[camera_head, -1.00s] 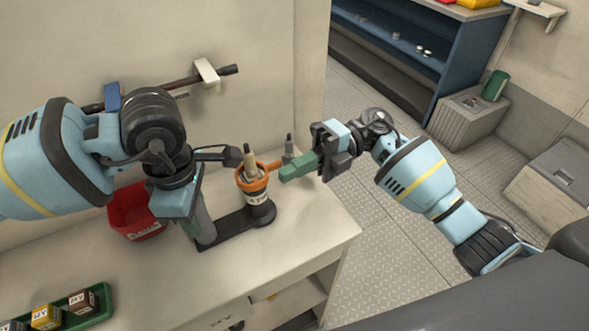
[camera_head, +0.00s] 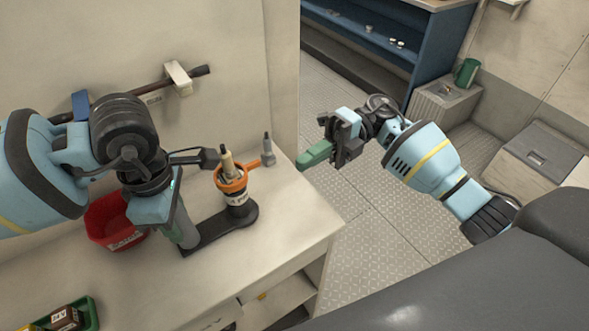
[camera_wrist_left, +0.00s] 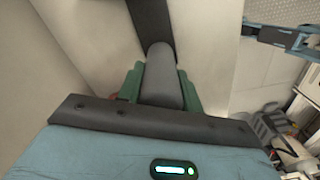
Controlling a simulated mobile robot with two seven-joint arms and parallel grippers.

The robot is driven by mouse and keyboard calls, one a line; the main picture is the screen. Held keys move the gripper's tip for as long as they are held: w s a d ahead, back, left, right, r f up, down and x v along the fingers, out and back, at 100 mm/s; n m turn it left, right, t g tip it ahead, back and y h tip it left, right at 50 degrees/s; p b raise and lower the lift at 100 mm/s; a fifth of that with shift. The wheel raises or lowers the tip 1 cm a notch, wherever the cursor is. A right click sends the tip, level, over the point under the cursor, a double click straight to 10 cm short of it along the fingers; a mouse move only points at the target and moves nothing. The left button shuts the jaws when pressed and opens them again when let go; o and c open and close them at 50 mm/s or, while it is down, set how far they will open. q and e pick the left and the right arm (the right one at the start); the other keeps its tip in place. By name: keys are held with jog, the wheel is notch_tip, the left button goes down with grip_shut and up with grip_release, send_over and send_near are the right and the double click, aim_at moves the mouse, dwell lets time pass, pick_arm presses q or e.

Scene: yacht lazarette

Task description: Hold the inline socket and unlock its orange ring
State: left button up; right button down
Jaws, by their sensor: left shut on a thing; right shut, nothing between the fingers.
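The inline socket (camera_head: 239,200) stands upright on the bench at one end of a black base bar (camera_head: 207,236). Its orange ring (camera_head: 231,182) is around the top, with an orange lever (camera_head: 251,163) pointing to the upper right. A beige plug (camera_head: 227,164) stands in the ring. My left gripper (camera_head: 184,238) is shut on a grey upright handle at the bar's other end; the left wrist view shows the grey handle (camera_wrist_left: 161,80) between green fingers. My right gripper (camera_head: 305,158) is shut and empty, to the right of the lever and apart from it.
A small grey fitting (camera_head: 267,152) stands near the lever's tip. A red bin (camera_head: 112,222) is behind my left gripper. A green tray (camera_head: 88,312) with small boxes is at the lower left. The bench's front right is clear.

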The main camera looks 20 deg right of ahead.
jog(key=v, duration=0.3)
jog(key=shift+w+a, duration=0.1)
jog(key=shift+w, duration=0.2)
pick_arm(q)
jog(key=o, duration=1.3)
jog(key=shift+r, duration=0.1)
notch_tip(320, 180, up, 12)
jog(key=shift+f, duration=0.1)
